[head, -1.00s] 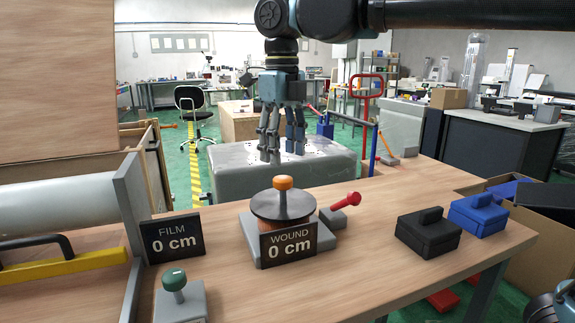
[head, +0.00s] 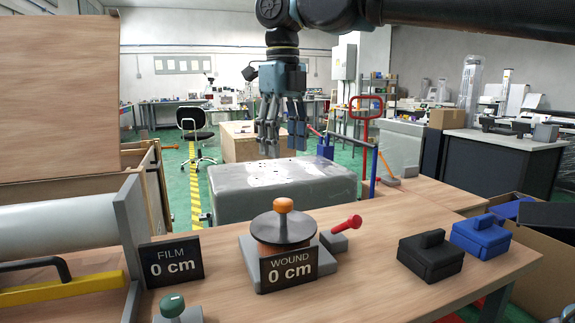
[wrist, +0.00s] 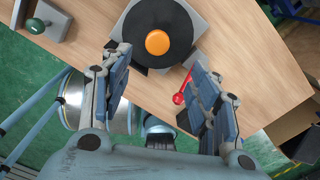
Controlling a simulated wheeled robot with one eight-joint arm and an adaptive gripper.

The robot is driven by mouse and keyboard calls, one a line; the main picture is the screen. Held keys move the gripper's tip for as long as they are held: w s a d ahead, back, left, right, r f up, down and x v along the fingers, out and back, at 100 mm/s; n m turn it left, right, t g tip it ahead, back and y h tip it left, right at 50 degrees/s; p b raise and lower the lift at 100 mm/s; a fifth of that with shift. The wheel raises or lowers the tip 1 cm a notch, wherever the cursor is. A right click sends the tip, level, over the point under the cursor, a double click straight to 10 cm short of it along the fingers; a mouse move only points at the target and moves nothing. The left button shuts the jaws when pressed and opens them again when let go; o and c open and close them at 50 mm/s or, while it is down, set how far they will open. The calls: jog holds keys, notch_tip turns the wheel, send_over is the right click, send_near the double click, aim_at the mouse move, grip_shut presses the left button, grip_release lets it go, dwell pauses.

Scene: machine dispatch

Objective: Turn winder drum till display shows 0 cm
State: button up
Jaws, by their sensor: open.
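The winder drum (head: 283,229) stands on a grey base on the wooden table, with a dark round top and an orange knob (head: 283,205). The display (head: 289,269) in front of it reads "WOUND 0 cm". A second display (head: 172,262) to the left reads "FILM 0 cm". A red-knobbed lever (head: 347,224) sits on the right side of the base. My gripper (head: 281,152) hangs open and empty above and behind the drum. In the wrist view, the dark drum top (wrist: 134,22) and orange knob (wrist: 157,42) lie beyond my open fingers (wrist: 160,90), apart from them.
A green-knobbed post (head: 173,306) stands at the front left, beside a film roll (head: 60,217) and a yellow bar with a black handle (head: 65,289). Black (head: 430,259) and blue (head: 481,237) lidded boxes sit at the right.

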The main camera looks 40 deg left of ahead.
jog(key=m, duration=0.5)
notch_tip(320, 180, up, 5)
jog(key=m, duration=2.9)
send_over(283, 201)
notch_tip(283, 201, down, 17)
jog(key=shift+w+f, duration=0.1)
jog(key=shift+f, duration=0.05)
grip_shut()
